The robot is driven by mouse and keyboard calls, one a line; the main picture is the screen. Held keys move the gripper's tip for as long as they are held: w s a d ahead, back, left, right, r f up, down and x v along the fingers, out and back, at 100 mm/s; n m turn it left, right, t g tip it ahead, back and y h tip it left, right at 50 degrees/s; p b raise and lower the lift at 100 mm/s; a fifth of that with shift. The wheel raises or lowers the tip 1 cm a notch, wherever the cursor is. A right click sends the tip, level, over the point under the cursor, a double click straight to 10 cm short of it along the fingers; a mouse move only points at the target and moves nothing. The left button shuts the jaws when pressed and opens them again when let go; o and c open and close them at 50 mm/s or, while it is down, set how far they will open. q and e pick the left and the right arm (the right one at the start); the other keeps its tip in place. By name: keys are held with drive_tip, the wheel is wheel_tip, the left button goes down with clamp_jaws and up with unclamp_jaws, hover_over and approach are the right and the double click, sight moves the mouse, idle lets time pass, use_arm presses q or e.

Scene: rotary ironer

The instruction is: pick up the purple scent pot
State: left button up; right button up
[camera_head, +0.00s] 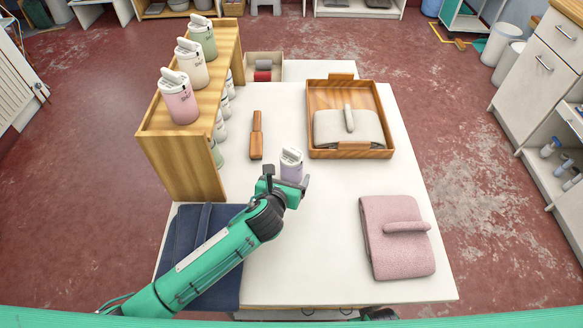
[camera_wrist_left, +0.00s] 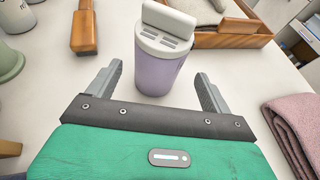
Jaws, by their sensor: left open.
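The purple scent pot (camera_head: 291,164) stands upright on the white table, just beyond my left gripper (camera_head: 287,181) in the head view. It has a white slotted top with a raised white lid or handle. In the left wrist view the purple scent pot (camera_wrist_left: 161,55) stands ahead, in line with the gap between the two fingers of my left gripper (camera_wrist_left: 157,85). The fingers are apart, with nothing held between them. The pot's lower part is partly hidden by the gripper in the head view.
A wooden shelf (camera_head: 165,134) with pink, white and green pots stands at the left. A wooden tool (camera_head: 256,137) lies behind the pot. A wooden tray (camera_head: 387,112) holds a grey folded cloth. A pink towel (camera_head: 384,262) lies at right, a navy cloth (camera_head: 190,240) at front left.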

sight(292, 150)
use_arm(q)
drive_tip(key=shift+x, duration=2.9)
drive_tip(key=shift+a+f, duration=0.15)
drive_tip(key=c, duration=1.1)
wheel_tip(292, 150, up, 10)
drive_tip(key=shift+r, duration=0.1)
wheel_tip(292, 150, down, 7)
drive_tip(key=shift+f, duration=0.1)
